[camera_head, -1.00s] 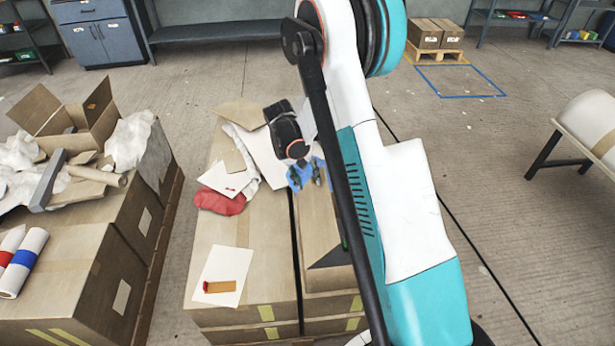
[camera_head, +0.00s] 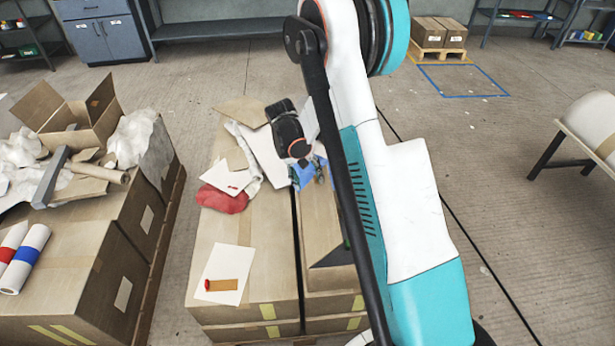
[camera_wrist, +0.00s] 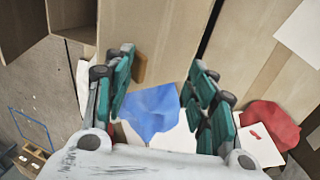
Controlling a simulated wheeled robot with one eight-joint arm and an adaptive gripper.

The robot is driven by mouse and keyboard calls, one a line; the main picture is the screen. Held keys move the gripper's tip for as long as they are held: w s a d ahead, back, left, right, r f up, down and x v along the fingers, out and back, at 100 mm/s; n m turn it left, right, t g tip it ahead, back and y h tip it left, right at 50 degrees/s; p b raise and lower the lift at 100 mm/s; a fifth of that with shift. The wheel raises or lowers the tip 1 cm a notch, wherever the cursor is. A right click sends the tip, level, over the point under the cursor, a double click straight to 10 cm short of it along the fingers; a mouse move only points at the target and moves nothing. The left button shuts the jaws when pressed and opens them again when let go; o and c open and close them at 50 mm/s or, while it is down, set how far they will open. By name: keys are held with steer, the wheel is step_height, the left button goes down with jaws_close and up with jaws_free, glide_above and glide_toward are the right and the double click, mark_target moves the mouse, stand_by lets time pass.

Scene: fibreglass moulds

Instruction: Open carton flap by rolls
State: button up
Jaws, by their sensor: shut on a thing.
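My gripper (camera_head: 318,172) is low over the far end of the middle carton stack (camera_head: 245,270). In the wrist view its teal fingers (camera_wrist: 156,95) stand apart, with blue cloth (camera_wrist: 155,112) between them, and it is shut on this cloth. The blue cloth also shows beside the gripper in the head view (camera_head: 303,175). White rolls with red and blue bands (camera_head: 22,258) lie on the left carton stack (camera_head: 60,300). Behind them a carton (camera_head: 75,135) stands with flaps raised. A dark carton opening beside the middle stack is partly hidden by my arm.
Red cloth (camera_head: 222,199), loose sheets and a white card with a tan strip (camera_head: 222,277) lie on the middle stack. Crumpled wrap (camera_head: 130,135) and a cardboard tube (camera_head: 100,173) clutter the left stack. A narrow floor gap separates the stacks. A white mould (camera_head: 588,122) stands at right.

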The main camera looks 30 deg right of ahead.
steer(key=shift+w+a+r+p, duration=0.25)
steer(key=shift+a+r, duration=0.1)
steer(key=shift+a, duration=0.25)
steer(key=shift+w+a+r+p, duration=0.1)
steer(key=shift+w+a+r, duration=0.25)
steer(key=shift+a, duration=0.3)
steer(key=shift+w+a+r+p, duration=0.2)
steer(key=shift+a+r, duration=0.2)
steer(key=shift+a, duration=0.2)
steer(key=shift+c, duration=0.4)
steer(key=w+a+r+p, duration=0.3)
steer(key=a+r, duration=0.3)
steer(key=a, duration=0.2)
steer(key=shift+w+a+r, duration=0.15)
steer(key=shift+w+r, duration=0.15)
steer(key=shift+r, duration=0.1)
steer(key=v, duration=1.2)
